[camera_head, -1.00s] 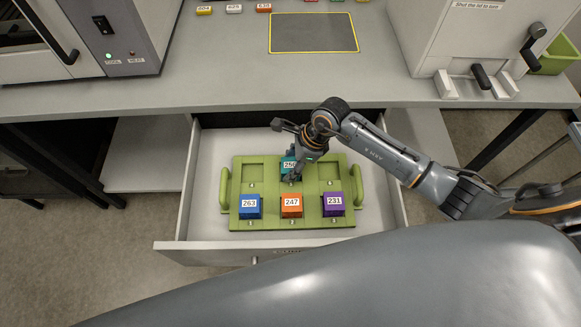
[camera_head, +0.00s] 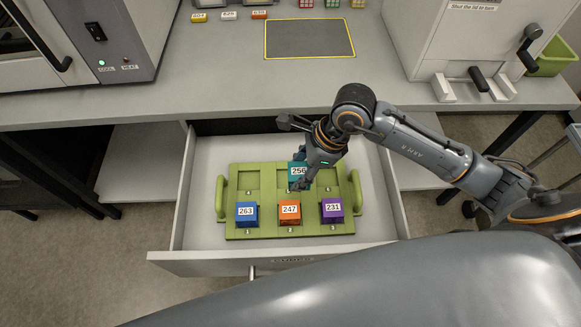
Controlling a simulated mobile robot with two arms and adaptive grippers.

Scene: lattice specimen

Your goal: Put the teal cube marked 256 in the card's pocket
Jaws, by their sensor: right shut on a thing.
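The teal cube marked 256 (camera_head: 297,171) is in my right gripper (camera_head: 302,180), which reaches down over the green tray (camera_head: 233,232) in the open drawer. The cube appears raised above the tray's back middle pocket; the fingers hide part of it. A blue cube 263 (camera_head: 247,212), an orange cube 247 (camera_head: 290,210) and a purple cube 231 (camera_head: 332,208) sit in the front row of pockets. The back left pocket (camera_head: 245,180) is empty. I cannot make out which thing is the card. My left gripper is not in view.
The drawer (camera_head: 170,225) stands open below the bench (camera_head: 210,75). Machines stand at left (camera_head: 140,45) and right (camera_head: 455,50).

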